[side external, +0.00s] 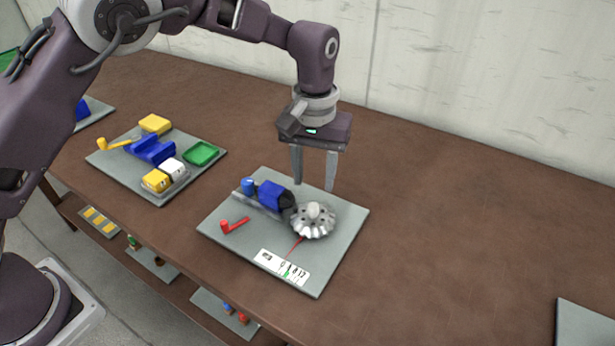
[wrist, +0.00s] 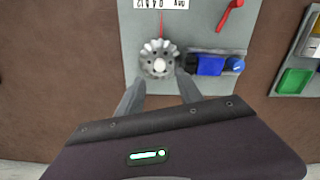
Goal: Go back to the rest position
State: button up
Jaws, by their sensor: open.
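My gripper (side external: 314,185) is open and empty. In the side external view it hangs with its fingers pointing down, above the back part of a grey plate (side external: 335,245). A silver toothed wheel with a pale centre (side external: 313,220) sits on this plate, in front of the fingers. A blue cylinder unit (side external: 271,195) lies beside the wheel, to its left. In the wrist view the two fingers (wrist: 160,97) point toward the wheel (wrist: 158,66), with the blue unit (wrist: 211,65) to the right. Nothing is between the fingers.
A red crank-shaped piece (side external: 234,226) and a white number label (side external: 283,267) are on the same plate. Another grey plate (side external: 120,165) holds yellow, blue, white and green parts. A bare plate corner (side external: 585,325) shows at lower right. The brown table is clear right of my gripper.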

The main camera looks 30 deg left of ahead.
jog(key=s+a+r+t+h, duration=0.1)
jog(key=s+a+r, duration=0.55)
jog(key=r, duration=0.25)
jog(key=s+a+r+t+h, duration=0.1)
jog(key=s+a+r+t, duration=0.1)
jog(key=s+a+r, duration=0.45)
jog(key=s+a+m+t+y, duration=0.2)
jog(key=s+a, duration=0.1)
jog(key=s, duration=1.3)
jog(key=shift+s+a+m+t, duration=0.2)
jog(key=shift+s+m+t, duration=0.1)
jog(key=shift+m, duration=0.1)
jog(key=shift+f, duration=0.1)
